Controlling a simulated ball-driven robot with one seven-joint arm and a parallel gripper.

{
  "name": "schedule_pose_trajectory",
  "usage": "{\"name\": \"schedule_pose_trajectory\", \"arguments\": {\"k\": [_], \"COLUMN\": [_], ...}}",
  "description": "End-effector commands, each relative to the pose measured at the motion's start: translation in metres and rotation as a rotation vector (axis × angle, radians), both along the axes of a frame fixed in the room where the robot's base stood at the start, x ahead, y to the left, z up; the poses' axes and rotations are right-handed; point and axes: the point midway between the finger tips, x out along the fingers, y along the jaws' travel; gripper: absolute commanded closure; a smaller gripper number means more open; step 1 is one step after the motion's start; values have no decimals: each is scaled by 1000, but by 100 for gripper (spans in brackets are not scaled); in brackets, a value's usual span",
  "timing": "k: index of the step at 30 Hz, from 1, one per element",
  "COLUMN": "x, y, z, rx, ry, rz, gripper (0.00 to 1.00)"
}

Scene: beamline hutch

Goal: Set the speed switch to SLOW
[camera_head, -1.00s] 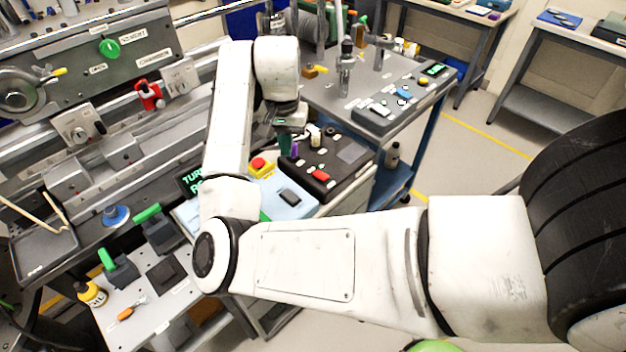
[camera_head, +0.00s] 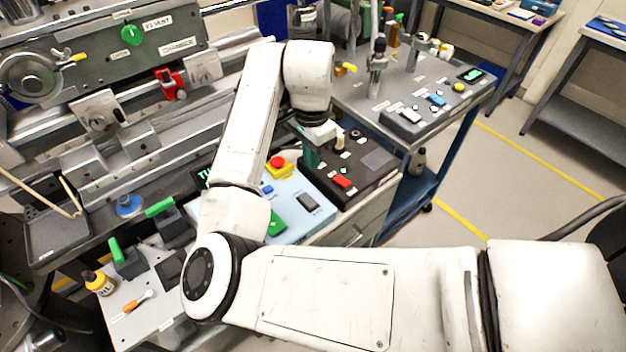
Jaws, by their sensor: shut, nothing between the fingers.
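I cannot read a SLOW mark or tell for sure which control is the speed switch. A black control box (camera_head: 335,197) carries a red rocker (camera_head: 342,181), a pale upright knob (camera_head: 339,143) and small white labels. My gripper (camera_head: 311,158) has teal fingers, shut and empty, pointing down over the box's left rear part. It is left of the pale knob and behind the red rocker. I cannot tell whether the fingertips touch anything; the wrist hides part of the box. A light-blue panel (camera_head: 290,205) beside it has a dark rocker (camera_head: 308,202) and a red stop button (camera_head: 277,162).
A grey console (camera_head: 425,122) with white, blue and yellow controls sits on a blue-legged cart behind right. A lathe-like machine with a red clamp (camera_head: 170,84) fills the left. Green-handled blocks (camera_head: 160,207) stand at front left. Open floor lies right.

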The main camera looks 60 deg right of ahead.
Motion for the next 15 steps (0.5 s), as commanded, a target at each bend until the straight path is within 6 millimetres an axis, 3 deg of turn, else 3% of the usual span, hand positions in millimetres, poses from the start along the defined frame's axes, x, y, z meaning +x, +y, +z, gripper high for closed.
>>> {"name": "schedule_pose_trajectory", "arguments": {"k": [5,15], "x": [-1,-1], "y": [1,1], "z": [-23,-89], "rx": [2,2], "ry": [2,3], "rz": [1,3], "gripper": [100,100]}}
